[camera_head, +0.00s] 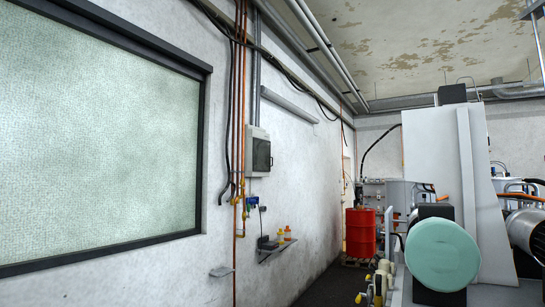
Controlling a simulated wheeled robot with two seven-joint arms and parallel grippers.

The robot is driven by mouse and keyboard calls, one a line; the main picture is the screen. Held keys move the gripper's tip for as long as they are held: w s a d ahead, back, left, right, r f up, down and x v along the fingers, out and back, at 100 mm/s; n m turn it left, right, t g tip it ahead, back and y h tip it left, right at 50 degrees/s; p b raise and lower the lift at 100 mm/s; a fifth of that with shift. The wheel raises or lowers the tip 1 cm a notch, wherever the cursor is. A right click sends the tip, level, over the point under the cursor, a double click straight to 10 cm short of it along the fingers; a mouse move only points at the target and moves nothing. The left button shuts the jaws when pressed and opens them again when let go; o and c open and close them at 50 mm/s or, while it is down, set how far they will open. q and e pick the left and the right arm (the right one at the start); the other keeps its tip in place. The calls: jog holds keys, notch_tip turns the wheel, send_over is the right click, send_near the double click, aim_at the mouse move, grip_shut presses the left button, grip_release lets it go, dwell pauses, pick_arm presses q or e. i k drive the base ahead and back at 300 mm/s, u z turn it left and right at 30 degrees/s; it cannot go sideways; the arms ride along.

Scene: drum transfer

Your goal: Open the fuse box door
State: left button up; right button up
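The fuse box (257,152) is a grey-white box mounted on the left wall, right of the large window and beside vertical pipes. Its door has a dark panel (262,155) and appears shut. The box is seen at a steep angle, and a handle or latch is too small to tell. Neither of my grippers shows in the head view, so their places relative to the box are hidden.
Copper pipes (239,120) run down the wall left of the box. A small shelf (276,251) with bottles juts out below it. A red drum (360,233) stands on a pallet further back. Machinery with a teal disc (441,255) fills the right.

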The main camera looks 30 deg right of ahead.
aim_at(261, 148)
jog(key=z, duration=0.7)
jog(key=i, duration=4.8)
jog(key=z, duration=1.6)
jog(key=i, duration=3.7)
jog(key=u, duration=1.1)
